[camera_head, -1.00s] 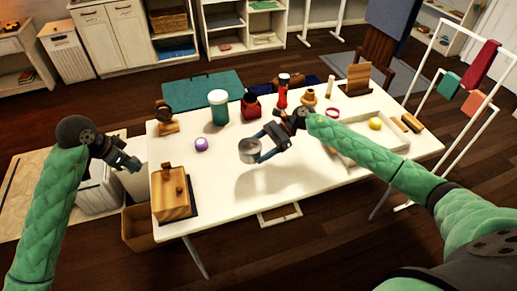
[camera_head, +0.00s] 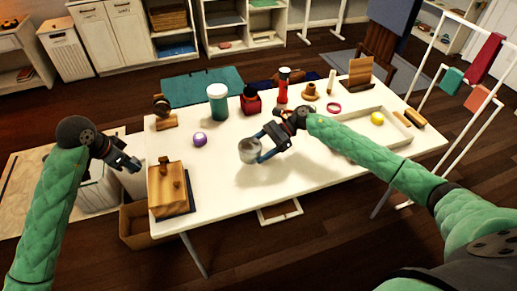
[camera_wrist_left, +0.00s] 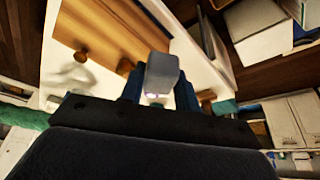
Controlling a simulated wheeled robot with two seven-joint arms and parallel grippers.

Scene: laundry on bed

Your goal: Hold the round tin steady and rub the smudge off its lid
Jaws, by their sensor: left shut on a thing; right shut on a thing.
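The round grey metal tin (camera_head: 249,150) is held above the white table in the head view, with its round face turned partly toward the camera. My right gripper (camera_head: 260,153) is shut on the tin from its right side. No smudge can be made out at this size. My left gripper (camera_head: 137,164) is to the left of the table, apart from the tin. In the left wrist view its blue fingers (camera_wrist_left: 160,88) are shut on a small grey block (camera_wrist_left: 162,70). The block is too small to tell in the head view.
A wooden box (camera_head: 168,195) stands at the table's (camera_head: 225,190) near left corner, close to my left gripper. A purple ball (camera_head: 199,139), a teal cup (camera_head: 218,105) and a red container (camera_head: 251,102) stand behind. A shallow tray (camera_head: 345,147) lies at right.

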